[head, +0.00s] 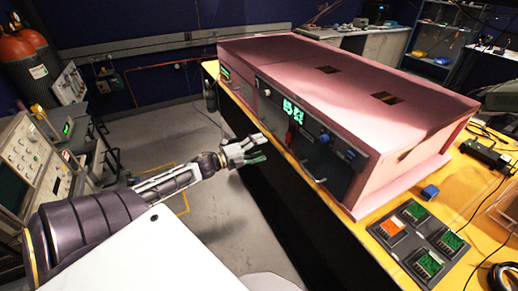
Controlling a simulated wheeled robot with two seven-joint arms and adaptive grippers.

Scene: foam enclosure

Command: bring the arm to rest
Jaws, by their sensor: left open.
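My left arm comes in from the left. Its gripper (255,151) is open and looks empty, in front of the long side of the pink foam enclosure (400,115). Whether the fingertips touch the enclosure's front I cannot tell. The enclosure stands on a yellow table (380,240). Its dark front panel (318,159) carries green markings, a red part, blue knobs and a handle. The top has two dark rectangular openings. My right gripper is not in view.
A dark tray (418,242) with several green blocks and one orange block lies on the table near the enclosure. Instruments (30,165) and red gas cylinders (22,60) stand at the left. Grey floor (215,215) is clear below my arm.

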